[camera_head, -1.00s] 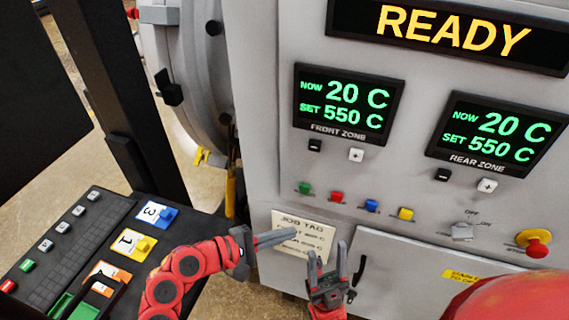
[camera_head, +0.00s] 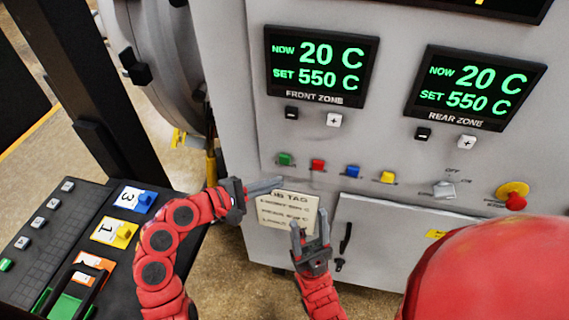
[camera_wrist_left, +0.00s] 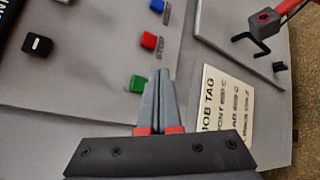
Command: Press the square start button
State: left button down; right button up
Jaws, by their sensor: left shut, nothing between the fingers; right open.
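A row of small square buttons sits on the grey furnace panel: green (camera_head: 285,159), red (camera_head: 318,165), blue (camera_head: 352,171) and yellow (camera_head: 388,177). Their labels are too small to read in the head view. My left gripper (camera_head: 281,183) is shut and empty, its tips just below the green button. In the left wrist view, the shut fingertips (camera_wrist_left: 160,74) appear close beside the green button (camera_wrist_left: 137,83); I cannot tell whether they touch the panel. My right gripper (camera_head: 309,220) is open and empty, lower down in front of the job tag.
A paper job tag (camera_head: 283,215) is on the panel below the buttons. A grey rotary switch (camera_head: 444,190) and a red emergency button (camera_head: 515,201) are to the right. A black console (camera_head: 75,240) with numbered blocks stands at the left.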

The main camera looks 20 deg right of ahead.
aim_at(285, 159)
pick_arm(q)
jog(key=w+d, duration=0.1)
jog(key=w, duration=0.2)
jog(key=shift+d, duration=0.4)
jog(key=shift+w, duration=0.1)
dwell(1.7)
jog(key=shift+w+d, duration=0.2)
jog(key=shift+w, duration=0.05)
